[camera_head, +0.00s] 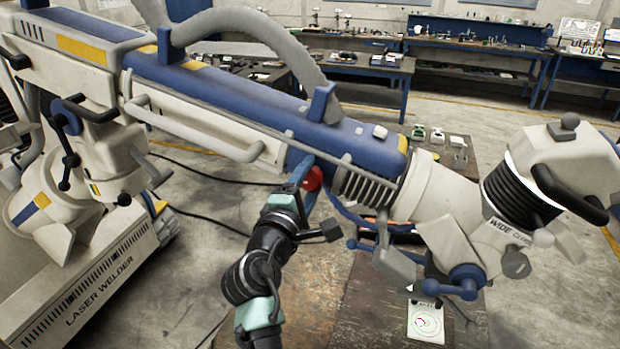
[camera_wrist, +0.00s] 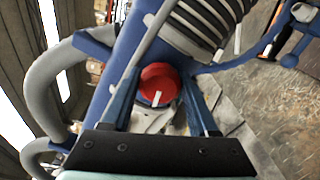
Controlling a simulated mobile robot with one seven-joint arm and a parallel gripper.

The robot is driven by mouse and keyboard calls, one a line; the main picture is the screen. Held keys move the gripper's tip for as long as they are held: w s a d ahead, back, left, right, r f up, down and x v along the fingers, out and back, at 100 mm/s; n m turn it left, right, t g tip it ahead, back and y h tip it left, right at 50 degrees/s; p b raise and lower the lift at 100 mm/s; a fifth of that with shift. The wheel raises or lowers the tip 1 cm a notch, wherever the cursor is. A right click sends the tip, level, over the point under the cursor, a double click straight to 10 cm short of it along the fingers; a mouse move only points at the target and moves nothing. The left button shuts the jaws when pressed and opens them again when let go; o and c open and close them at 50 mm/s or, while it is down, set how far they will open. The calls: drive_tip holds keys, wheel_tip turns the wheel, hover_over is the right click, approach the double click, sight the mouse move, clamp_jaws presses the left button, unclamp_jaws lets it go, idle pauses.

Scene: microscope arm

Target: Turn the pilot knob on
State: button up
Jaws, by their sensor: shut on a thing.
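The pilot knob is a round red knob (camera_head: 313,179) on the underside of the blue microscope arm (camera_head: 250,110). It also shows in the wrist view (camera_wrist: 158,84), with a white mark on its face pointing toward the bottom of the picture. My gripper (camera_head: 308,188) reaches up to the knob from below. In the wrist view its two blue fingers (camera_wrist: 160,76) stand on either side of the knob, shut on it. The contact points at the fingertips are partly hidden.
Grey ribbed bellows (camera_head: 366,187) and a white head section lie just right of the knob. A thick grey hose (camera_head: 270,25) arches over the arm. The laser welder base (camera_head: 110,270) stands at left. A worn table (camera_head: 375,310) lies below.

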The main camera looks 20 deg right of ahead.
drive_tip(key=o, duration=1.4)
drive_tip(key=shift+c, duration=0.2)
drive_tip(key=shift+s+a, duration=0.1)
drive_tip(key=b+v, duration=0.4)
drive_tip(key=v, duration=0.8)
drive_tip(key=shift+s+a, duration=0.2)
drive_tip(key=shift+s, duration=0.1)
